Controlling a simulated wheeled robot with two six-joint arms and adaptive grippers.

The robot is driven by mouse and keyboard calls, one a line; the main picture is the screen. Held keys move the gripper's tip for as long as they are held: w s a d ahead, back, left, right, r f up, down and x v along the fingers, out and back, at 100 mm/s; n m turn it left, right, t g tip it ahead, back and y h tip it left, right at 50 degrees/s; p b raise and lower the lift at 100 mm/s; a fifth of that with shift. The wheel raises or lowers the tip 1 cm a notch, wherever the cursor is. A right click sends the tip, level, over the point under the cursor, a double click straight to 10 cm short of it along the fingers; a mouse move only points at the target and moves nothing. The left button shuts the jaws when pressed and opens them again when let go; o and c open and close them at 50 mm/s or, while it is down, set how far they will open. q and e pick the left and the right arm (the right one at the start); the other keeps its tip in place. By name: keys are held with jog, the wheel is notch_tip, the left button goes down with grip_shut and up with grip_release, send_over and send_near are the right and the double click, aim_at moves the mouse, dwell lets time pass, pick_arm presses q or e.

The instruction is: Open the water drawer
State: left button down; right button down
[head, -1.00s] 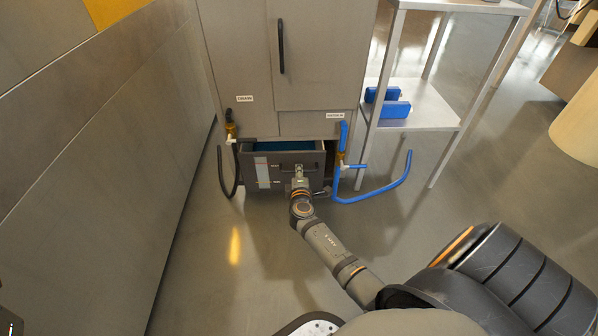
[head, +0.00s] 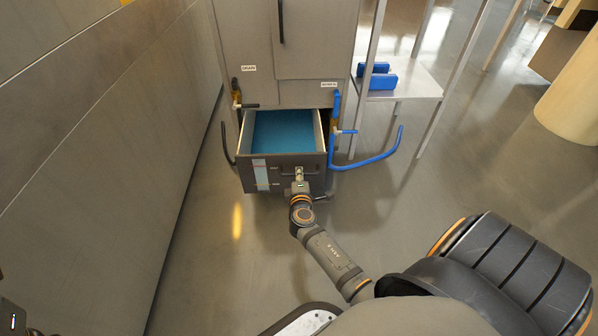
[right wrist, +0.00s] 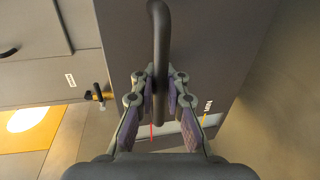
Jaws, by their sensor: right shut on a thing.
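The water drawer (head: 262,176) is low in the grey cabinet and stands well out from it. Its inside shows flat blue (head: 283,134) between pale side walls. Its front carries a light gauge strip and a dark bar handle (right wrist: 160,55). My right gripper (head: 299,172) is at the drawer front, shut on the handle. In the right wrist view its two fingers (right wrist: 160,97) are on either side of the handle bar. My left gripper does not show in these views.
The grey cabinet (head: 315,50) stands behind the drawer. A blue hose (head: 365,162) curves out at right, and a dark hose with a valve (head: 237,104) is at left. A metal shelf (head: 410,82) with blue boxes stands right. A wall (head: 100,150) runs along the left.

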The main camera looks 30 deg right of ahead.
jog(key=shift+r, duration=0.1)
jog(key=c, duration=1.4)
grip_release()
jog(key=shift+s+a, duration=0.25)
jog(key=shift+s, duration=0.1)
jog(key=v, duration=0.6)
jog(key=shift+s+a+r, duration=0.1)
jog(key=shift+s+a, duration=0.05)
jog(key=shift+s, duration=0.1)
